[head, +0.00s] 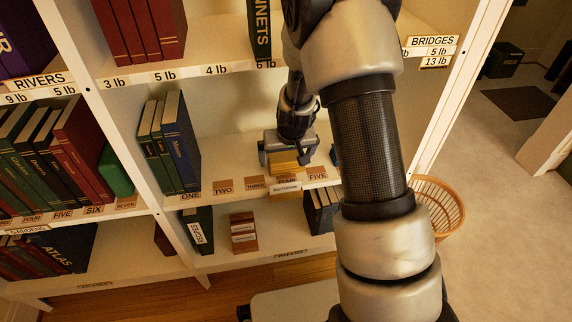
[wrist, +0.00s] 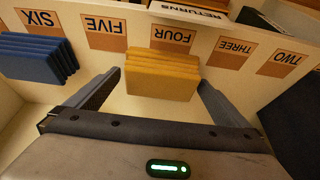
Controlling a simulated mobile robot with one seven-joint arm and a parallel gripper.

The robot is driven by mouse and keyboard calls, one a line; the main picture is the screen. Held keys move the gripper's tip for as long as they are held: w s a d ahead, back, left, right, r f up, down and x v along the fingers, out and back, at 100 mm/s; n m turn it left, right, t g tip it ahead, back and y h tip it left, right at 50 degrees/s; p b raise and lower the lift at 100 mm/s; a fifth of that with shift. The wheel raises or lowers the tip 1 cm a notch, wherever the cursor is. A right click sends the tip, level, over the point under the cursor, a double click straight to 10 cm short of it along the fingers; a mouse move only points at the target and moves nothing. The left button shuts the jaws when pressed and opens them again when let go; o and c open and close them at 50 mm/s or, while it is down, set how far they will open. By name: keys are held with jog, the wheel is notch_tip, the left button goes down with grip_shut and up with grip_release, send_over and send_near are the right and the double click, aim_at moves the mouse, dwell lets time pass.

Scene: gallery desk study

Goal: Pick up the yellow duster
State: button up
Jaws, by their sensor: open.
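The yellow duster (wrist: 163,75) is a ribbed yellow block on the shelf, behind the label FOUR in the wrist view. In the head view the yellow duster (head: 284,162) shows partly, below my gripper (head: 289,160). My gripper also shows in the wrist view (wrist: 158,85), with its two fingers apart, one on each side of the duster. A gap shows between each finger and the duster.
A blue ribbed block (wrist: 35,58) lies behind label SIX. A dark book (wrist: 295,110) stands at the right in the wrist view. Books (head: 170,145) stand left on the same shelf in the head view. A wicker basket (head: 437,205) stands on the floor right of the shelves.

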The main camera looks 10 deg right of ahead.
aim_at(286, 156)
jog(key=shift+c, duration=0.4)
jog(key=c, duration=0.9)
jog(key=shift+r+p, duration=0.35)
jog(key=shift+r, duration=0.25)
notch_tip(286, 156, up, 2)
jog(key=shift+r+p, duration=0.15)
jog(key=shift+p, duration=0.35)
jog(key=s+a+p, duration=0.1)
jog(key=s+a, duration=0.1)
jog(key=a, duration=0.3)
jog(key=s+a+p, duration=0.1)
jog(key=s+a, duration=0.1)
jog(key=a, duration=0.3)
jog(key=s+a+p, duration=0.1)
jog(key=s+a, duration=0.1)
jog(key=a, duration=0.3)
jog(key=shift+a+p, duration=0.15)
jog(key=shift+p, duration=0.2)
jog(key=shift+s+a, duration=0.25)
jog(key=shift+a, duration=0.45)
